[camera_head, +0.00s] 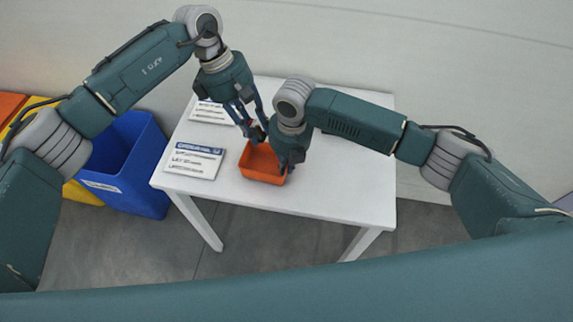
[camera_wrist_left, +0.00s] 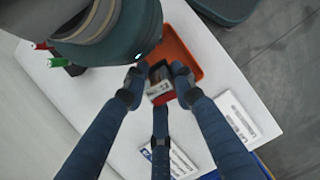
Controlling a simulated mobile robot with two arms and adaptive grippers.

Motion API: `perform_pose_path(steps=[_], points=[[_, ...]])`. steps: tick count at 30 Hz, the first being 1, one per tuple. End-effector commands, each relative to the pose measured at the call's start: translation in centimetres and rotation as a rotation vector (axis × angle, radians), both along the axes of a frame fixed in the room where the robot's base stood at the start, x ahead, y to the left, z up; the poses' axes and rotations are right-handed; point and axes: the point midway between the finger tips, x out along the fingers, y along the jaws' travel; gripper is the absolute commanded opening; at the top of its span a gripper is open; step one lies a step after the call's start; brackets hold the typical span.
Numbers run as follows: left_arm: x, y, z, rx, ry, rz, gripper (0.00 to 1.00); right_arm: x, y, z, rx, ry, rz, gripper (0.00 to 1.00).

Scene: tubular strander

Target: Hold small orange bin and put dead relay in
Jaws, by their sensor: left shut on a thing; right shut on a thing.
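The small orange bin (camera_head: 262,168) sits on the white table, and it also shows in the left wrist view (camera_wrist_left: 184,52). My right gripper (camera_head: 287,168) is shut on the bin at its right side; its fingers partly cover the rim. My left gripper (camera_head: 256,136) is higher, at the bin's far left edge.
The white table (camera_head: 340,195) carries a printed sign (camera_head: 195,160) left of the bin and another sign (camera_head: 211,112) behind it. A blue bin (camera_head: 130,165) stands on the floor at left. Small red and green items (camera_wrist_left: 58,62) show in the wrist view.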

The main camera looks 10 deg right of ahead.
Motion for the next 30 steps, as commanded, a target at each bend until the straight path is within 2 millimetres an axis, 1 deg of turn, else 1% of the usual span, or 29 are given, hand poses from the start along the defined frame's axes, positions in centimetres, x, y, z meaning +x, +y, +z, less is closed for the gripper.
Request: perform_pose_path(steps=[24, 25, 27, 28, 30], points=[[0.0, 0.0, -5.8, 0.001, 0.000, 0.001, 0.00, 0.0, 0.0, 0.0, -0.001, 0.000, 0.000, 0.00], [0.1, 0.0, -5.7, 0.001, -0.001, 0.001, 0.29, 0.0, 0.0, 0.0, -0.001, 0.000, 0.000, 0.00], [0.0, 0.0, -5.7, 0.001, -0.001, 0.001, 0.43, 0.0, 0.0, 0.0, -0.001, 0.000, 0.000, 0.00], [0.0, 0.0, -5.7, 0.001, -0.001, 0.001, 0.47, 0.0, 0.0, 0.0, -0.001, 0.000, 0.000, 0.00], [0.0, 0.1, -5.7, 0.001, -0.001, 0.001, 0.47, 0.0, 0.0, 0.0, -0.001, 0.000, 0.000, 0.00]])
